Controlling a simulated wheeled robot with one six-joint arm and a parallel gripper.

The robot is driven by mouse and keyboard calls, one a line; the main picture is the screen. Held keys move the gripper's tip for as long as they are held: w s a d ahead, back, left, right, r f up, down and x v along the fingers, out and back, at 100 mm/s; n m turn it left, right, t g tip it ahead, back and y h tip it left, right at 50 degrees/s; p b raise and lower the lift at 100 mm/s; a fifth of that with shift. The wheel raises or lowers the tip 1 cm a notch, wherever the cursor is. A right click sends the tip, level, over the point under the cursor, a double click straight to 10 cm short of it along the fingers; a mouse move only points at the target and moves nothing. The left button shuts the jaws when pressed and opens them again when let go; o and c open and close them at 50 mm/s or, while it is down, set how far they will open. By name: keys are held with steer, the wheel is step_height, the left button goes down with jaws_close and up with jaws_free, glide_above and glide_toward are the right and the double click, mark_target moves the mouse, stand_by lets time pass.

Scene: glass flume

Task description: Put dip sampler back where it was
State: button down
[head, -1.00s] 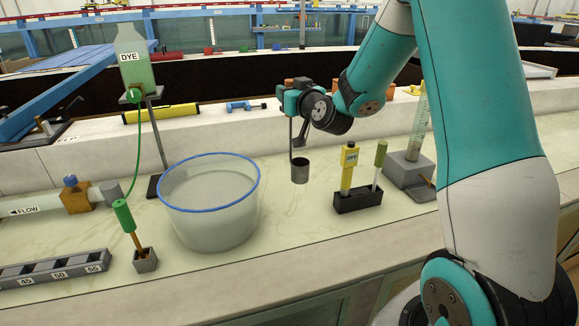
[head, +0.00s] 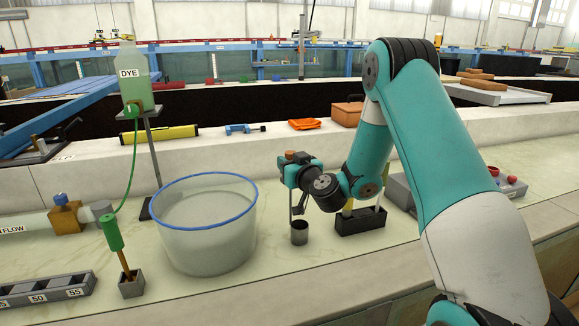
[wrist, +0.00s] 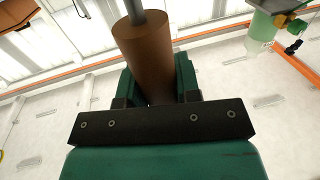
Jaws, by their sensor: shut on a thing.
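My gripper (head: 293,178) is shut on the brown handle (wrist: 145,55) of the dip sampler, which lies between both fingers in the wrist view. A grey rod extends beyond the handle there. In the head view, the sampler's small grey metal cup (head: 299,233) hangs upright below my gripper on a thin stem. The cup is just right of the clear blue-rimmed tub (head: 212,255) and left of the black rack (head: 361,220), low over the pale counter. I cannot tell whether it touches the counter.
A green-handled tool stands in a small grey block (head: 131,285) at the front left. The dye bottle (head: 134,75) is on a stand behind the tub. My arm partly hides the rack's contents. The counter in front of the cup is clear.

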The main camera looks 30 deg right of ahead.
steer(key=c, duration=0.8)
jaws_free()
steer(key=shift+s+f+b, duration=0.2)
steer(key=shift+s+b, duration=0.25)
steer(key=shift+b, duration=0.25)
steer(key=shift+s+a+r+b, duration=0.1)
steer(key=shift+s+a+b, duration=0.05)
steer(key=shift+s+b, duration=1.75)
steer(key=shift+s+a+r+b, duration=0.1)
steer(key=shift+s+a+b, duration=0.1)
steer(key=shift+s+b, duration=1.65)
steer(key=shift+s+a+b, duration=0.15)
steer(key=shift+s+b, duration=1.65)
steer(key=shift+b, duration=0.15)
steer(key=shift+a, duration=0.1)
